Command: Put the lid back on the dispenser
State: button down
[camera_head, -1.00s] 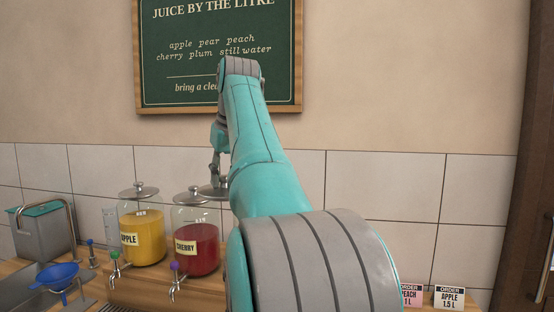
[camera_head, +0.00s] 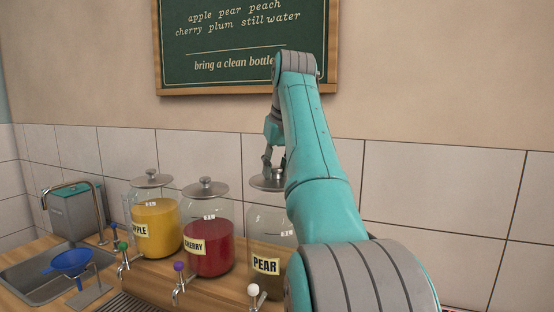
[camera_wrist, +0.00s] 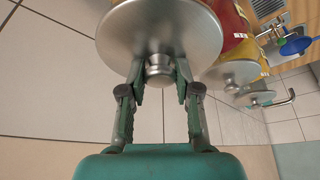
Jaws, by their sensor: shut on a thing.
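My gripper (camera_head: 268,160) is shut on the knob of a round grey metal lid (camera_head: 268,182). In the wrist view, the fingers (camera_wrist: 160,76) close on both sides of the knob, and the lid (camera_wrist: 160,28) looks level in the head view. The pear dispenser (camera_head: 267,240) is a clear glass jar with a PEAR label and no lid on it. The held lid hangs above its top with a small gap. My arm hides the jar's right side.
The cherry dispenser (camera_head: 208,240) and apple dispenser (camera_head: 156,225) stand to the left, both lidded. A blue funnel (camera_head: 70,262), a sink (camera_head: 35,280) and a grey bin (camera_head: 77,212) are further left. A menu board (camera_head: 240,78) hangs on the wall behind.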

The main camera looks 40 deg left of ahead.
aim_at(276, 179)
jog(key=shift+f, duration=1.8)
jog(key=shift+s+f, duration=0.1)
jog(key=shift+f, duration=0.05)
dwell(1.1)
jog(key=shift+c, duration=1.3)
grip_release()
jog(key=shift+r, duration=3.5)
grip_shut()
